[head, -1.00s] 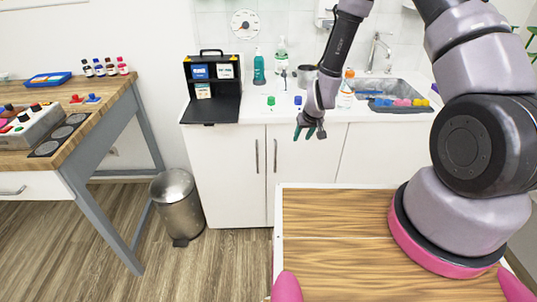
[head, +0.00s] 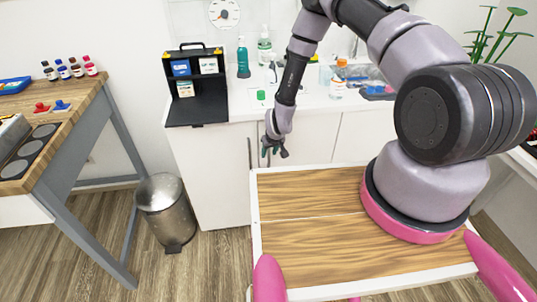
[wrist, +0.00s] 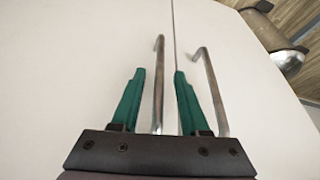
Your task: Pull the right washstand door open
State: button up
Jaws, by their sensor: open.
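The white washstand's right door (head: 313,143) is shut, level with the left door (head: 208,165). My gripper (head: 275,152) is in front of the right door near the seam, with its green fingers open. In the wrist view, my gripper (wrist: 158,85) faces the doors, and the picture is turned so the right door is on the left. The right door's upright metal handle (wrist: 158,75) shows between the two fingers, with gaps on both sides. The left door's handle (wrist: 213,95) is outside the fingers, beside one of them. In the head view my gripper hides the right handle.
A metal bin (head: 166,208) stands on the floor at left, near a wooden table (head: 70,122). A black case (head: 205,105) and bottles stand on the washstand top (head: 243,101). My base's wooden deck is close below the gripper.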

jog(key=shift+x, duration=0.85)
jog(key=shift+d, duration=0.1)
grip_shut()
dwell(0.7)
